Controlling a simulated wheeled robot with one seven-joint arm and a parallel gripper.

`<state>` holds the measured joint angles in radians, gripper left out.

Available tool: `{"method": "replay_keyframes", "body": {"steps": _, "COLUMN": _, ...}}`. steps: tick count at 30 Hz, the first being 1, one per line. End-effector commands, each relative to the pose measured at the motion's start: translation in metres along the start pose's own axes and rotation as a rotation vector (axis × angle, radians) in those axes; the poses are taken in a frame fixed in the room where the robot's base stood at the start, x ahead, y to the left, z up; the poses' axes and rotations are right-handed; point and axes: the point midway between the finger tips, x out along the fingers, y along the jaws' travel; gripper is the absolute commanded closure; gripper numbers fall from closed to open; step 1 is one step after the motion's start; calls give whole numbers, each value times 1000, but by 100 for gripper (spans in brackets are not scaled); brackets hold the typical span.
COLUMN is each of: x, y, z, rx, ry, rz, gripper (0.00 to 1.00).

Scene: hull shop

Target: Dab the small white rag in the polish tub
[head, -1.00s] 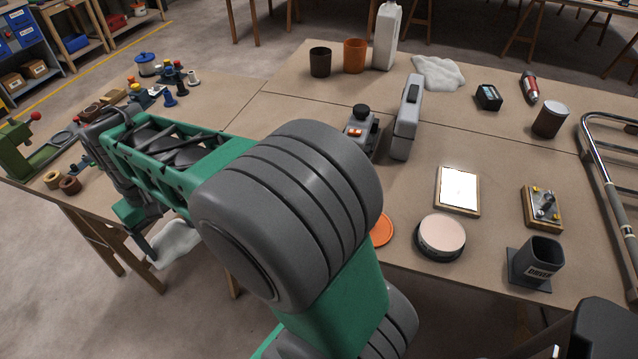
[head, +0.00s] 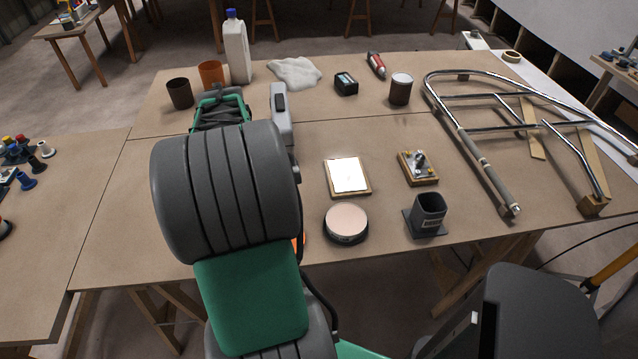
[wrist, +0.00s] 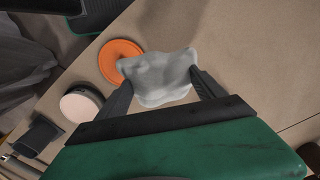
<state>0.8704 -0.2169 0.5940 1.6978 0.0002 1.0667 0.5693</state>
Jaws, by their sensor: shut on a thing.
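My gripper (wrist: 161,82) is shut on a small white rag (wrist: 160,76), which bunches and spreads between the two fingers in the wrist view. In the head view my own arm hides the gripper and the rag. The polish tub (head: 346,220) is a low, dark round tub with a pinkish top, near the table's front edge. It also shows in the wrist view (wrist: 80,104), to the left of the rag and apart from it. An orange disc (wrist: 119,60) lies on the table between the tub and the rag in the wrist view, partly behind the rag.
A dark square cup (head: 428,212) stands right of the tub. A white-faced board (head: 347,175) and a small fitting on a wooden block (head: 418,165) lie behind. A larger white cloth (head: 295,71) lies farther back. A tubular metal frame (head: 480,165) fills the right side.

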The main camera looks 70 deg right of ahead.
Motion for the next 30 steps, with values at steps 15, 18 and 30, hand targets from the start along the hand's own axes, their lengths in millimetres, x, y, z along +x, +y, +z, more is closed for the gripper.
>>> {"method": "replay_keyframes", "body": {"steps": 15, "x": 0, "y": 234, "z": -74, "rx": 1009, "ry": -1, "rz": 0, "gripper": 54}}
{"method": "replay_keyframes", "body": {"steps": 18, "x": 3, "y": 239, "z": -74, "rx": 1033, "ry": -1, "rz": 0, "gripper": 54}}
{"method": "replay_keyframes", "body": {"steps": 30, "x": 48, "y": 238, "z": -74, "rx": 1028, "ry": 0, "rz": 0, "gripper": 54}}
